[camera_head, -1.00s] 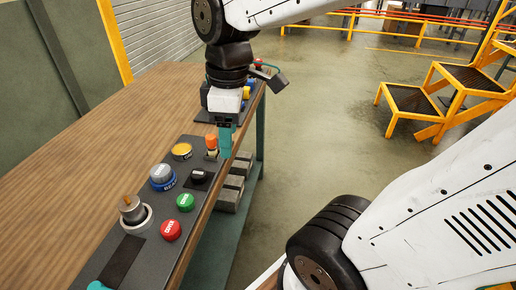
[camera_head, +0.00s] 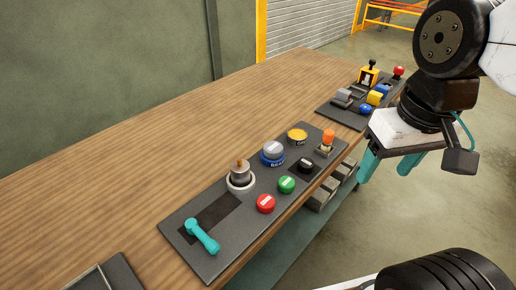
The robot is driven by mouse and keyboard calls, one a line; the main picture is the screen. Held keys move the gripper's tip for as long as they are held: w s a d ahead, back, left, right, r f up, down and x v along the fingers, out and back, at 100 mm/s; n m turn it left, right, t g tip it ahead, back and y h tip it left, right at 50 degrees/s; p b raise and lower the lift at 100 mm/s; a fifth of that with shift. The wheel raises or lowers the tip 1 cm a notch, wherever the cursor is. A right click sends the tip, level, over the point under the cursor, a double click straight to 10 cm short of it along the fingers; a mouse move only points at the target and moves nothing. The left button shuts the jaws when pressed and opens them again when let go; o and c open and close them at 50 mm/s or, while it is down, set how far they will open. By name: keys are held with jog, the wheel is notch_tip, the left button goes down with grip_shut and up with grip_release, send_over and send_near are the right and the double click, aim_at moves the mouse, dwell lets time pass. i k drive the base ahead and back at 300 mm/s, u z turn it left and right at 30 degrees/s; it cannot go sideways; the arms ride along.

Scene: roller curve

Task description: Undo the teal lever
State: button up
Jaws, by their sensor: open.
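The teal lever (camera_head: 202,236) sits at the near left end of a dark control panel (camera_head: 228,255) on the wooden table. Its handle lies low over the panel, slanting toward the near edge, next to a black slot plate (camera_head: 212,213). My gripper (camera_head: 388,166) is at the right, beyond the table's front edge, with its teal fingers spread apart and empty. It is well away from the lever and touches nothing that I can see.
The same panel holds a metal knob (camera_head: 240,174), red (camera_head: 265,203) and green (camera_head: 287,185) buttons, a blue-based button (camera_head: 272,152), a yellow button (camera_head: 297,136) and an orange switch (camera_head: 327,140). A second panel (camera_head: 345,114) stands farther back.

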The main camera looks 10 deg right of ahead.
aim_at(191, 225)
jog(key=z, duration=0.9)
jog(key=k, duration=0.55)
jog(key=u, duration=0.95)
